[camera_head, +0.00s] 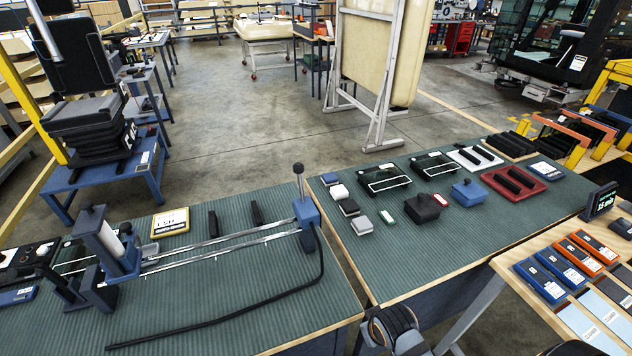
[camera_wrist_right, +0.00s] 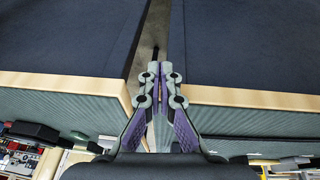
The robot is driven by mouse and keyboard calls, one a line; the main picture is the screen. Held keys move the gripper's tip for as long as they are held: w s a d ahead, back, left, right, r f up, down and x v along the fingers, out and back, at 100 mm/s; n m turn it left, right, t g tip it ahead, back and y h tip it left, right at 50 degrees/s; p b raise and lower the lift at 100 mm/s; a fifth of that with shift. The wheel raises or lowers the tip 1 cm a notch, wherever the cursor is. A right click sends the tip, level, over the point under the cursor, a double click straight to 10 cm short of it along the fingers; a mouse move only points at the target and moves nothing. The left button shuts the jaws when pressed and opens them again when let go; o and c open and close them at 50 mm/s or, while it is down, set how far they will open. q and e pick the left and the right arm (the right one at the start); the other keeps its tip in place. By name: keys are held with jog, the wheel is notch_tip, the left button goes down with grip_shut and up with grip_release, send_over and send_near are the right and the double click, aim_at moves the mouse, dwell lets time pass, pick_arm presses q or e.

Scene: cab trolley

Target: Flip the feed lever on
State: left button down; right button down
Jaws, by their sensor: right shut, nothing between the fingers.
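A lever with a grey stem and a dark round knob (camera_head: 298,170) stands nearly upright on a blue block (camera_head: 307,212), at the right end of two long rails on the left bench. It looks like the feed lever, but no label on it can be read. My right gripper (camera_wrist_right: 161,78) is shut and empty in the right wrist view. It points at the gap between two wooden-edged benches, and the lever does not show there. In the head view only a dark part of my right arm shows at the bottom, away from the lever. My left gripper is not in view.
The left bench (camera_head: 230,322) also bears a blue clamp unit (camera_head: 118,254), a yellow-framed card (camera_head: 170,222) and a bent black rod (camera_head: 240,304). The right bench (camera_head: 470,246) holds several small boxes and trays. A narrow gap separates the benches.

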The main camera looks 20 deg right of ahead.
jog(key=w+r+m+t, duration=0.1)
jog(key=w, duration=0.1)
jog(key=w+r+m+t, duration=0.1)
jog(key=w+r, duration=0.1)
jog(key=w+r+m+t, duration=0.1)
jog(key=w+r, duration=0.1)
jog(key=w, duration=0.1)
jog(key=shift+a+m, duration=0.2)
jog(key=shift+m, duration=0.2)
jog(key=w+a+r+m+t+y, duration=0.1)
jog(key=w+r+m+t, duration=0.4)
jog(key=r, duration=0.6)
jog(key=w+a+r+m+t+y, duration=0.1)
jog(key=w+r+m+t+y, duration=0.2)
jog(key=r, duration=0.8)
jog(key=w+m+t, duration=0.2)
jog(key=w+m, duration=0.2)
jog(key=shift+w+a+t, duration=0.25)
jog(key=shift+a+t, duration=0.05)
jog(key=shift+t, duration=0.1)
jog(key=shift+w+f+b, duration=0.1)
jog(key=shift+b, duration=0.25)
send_near(301, 171)
jog(key=w, duration=0.3)
jog(key=w+a, duration=0.1)
jog(key=w, duration=0.2)
jog(key=shift+w+a, duration=0.15)
jog(key=shift+w, duration=0.25)
